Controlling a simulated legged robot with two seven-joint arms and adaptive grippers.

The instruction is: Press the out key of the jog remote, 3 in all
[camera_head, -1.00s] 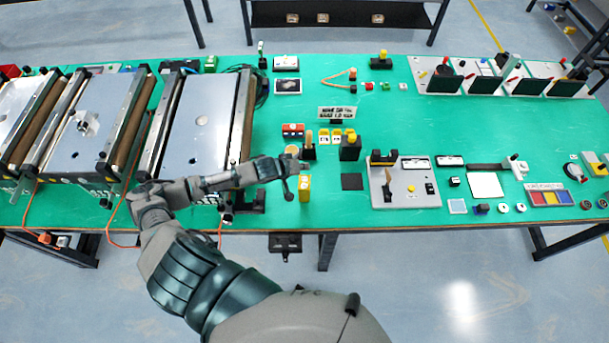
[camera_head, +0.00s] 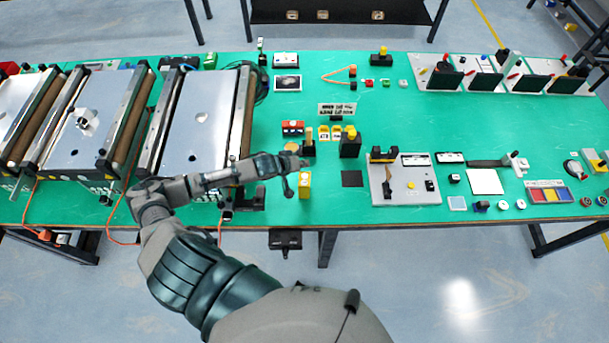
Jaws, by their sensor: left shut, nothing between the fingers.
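My left gripper (camera_head: 298,164) reaches in from the left over the green table, with its fingers shut and nothing between them. A small upright yellow box (camera_head: 304,187), which looks like the jog remote, stands just below the fingertips in the picture. Its keys are too small to make out, and I cannot tell whether the fingertips touch it. My right gripper is not in view.
Conveyors (camera_head: 200,118) fill the left of the table. Behind my gripper stand a red box (camera_head: 292,127) and a black block with a yellow top (camera_head: 350,145). A grey control panel (camera_head: 405,190) lies to the right.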

